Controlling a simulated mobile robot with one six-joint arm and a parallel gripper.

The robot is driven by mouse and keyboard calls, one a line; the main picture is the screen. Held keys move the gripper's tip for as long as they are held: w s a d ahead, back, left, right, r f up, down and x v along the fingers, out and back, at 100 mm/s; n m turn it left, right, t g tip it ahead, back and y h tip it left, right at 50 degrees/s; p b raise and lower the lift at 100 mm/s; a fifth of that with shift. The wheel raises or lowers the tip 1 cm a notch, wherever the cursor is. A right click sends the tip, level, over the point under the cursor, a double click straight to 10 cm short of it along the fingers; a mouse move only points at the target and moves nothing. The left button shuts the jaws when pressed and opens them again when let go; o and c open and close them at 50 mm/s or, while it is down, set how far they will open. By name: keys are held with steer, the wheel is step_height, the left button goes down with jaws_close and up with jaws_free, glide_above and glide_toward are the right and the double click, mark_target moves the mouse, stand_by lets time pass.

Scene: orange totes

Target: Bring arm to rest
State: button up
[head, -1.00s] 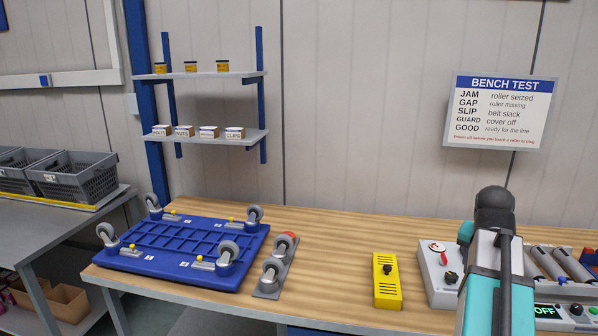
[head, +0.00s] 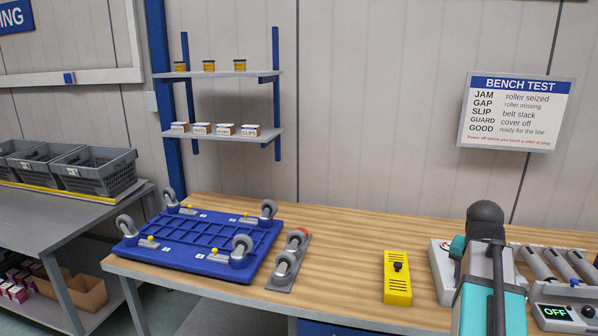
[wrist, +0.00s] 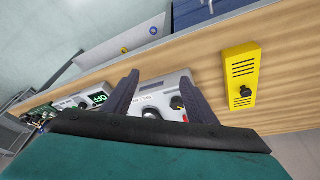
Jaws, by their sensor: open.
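My gripper (wrist: 160,84) shows in the wrist view with its two dark fingers spread apart and nothing between them. Beyond the fingers are the wooden bench top and part of a light grey control box (wrist: 172,84); I cannot judge the distance to it. In the head view my teal and black arm stands at the lower right, in front of the bench (head: 340,232). The gripper itself is hidden there.
A yellow box (head: 397,290) stands left of my arm, also in the wrist view (wrist: 241,70). A roller unit (head: 555,262) with an OFF display is at right. A blue wheeled dolly (head: 200,244) and loose casters (head: 287,270) lie left. The bench middle is clear.

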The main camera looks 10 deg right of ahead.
steer(key=s+a+f+n+g+y, duration=0.1)
steer(key=a+f+n+g, duration=0.1)
steer(key=a+f, duration=0.7)
steer(key=a+f+n+g+y, duration=0.1)
steer(key=a+f, duration=0.5)
steer(key=f, duration=0.6)
steer(key=s+a+f+n+g+y, duration=0.1)
steer(key=a+f+n+g, duration=0.1)
steer(key=a+f, duration=0.7)
steer(key=s+a+f+n+g, duration=0.1)
steer(key=s+a+f+n, duration=0.1)
steer(key=s+a+f, duration=0.2)
steer(key=s+a+f+n+g, duration=0.1)
steer(key=s+a+f, duration=0.3)
steer(key=s+f, duration=0.7)
steer(key=s+a+f+n, duration=0.3)
steer(key=s+a+f, duration=0.2)
steer(key=s+f, duration=0.3)
step_height(320, 180, down, 3)
steer(key=shift+s+r+g, duration=0.15)
steer(key=shift+g, duration=0.25)
steer(key=shift+o, duration=0.3)
steer(key=shift+a, duration=0.1)
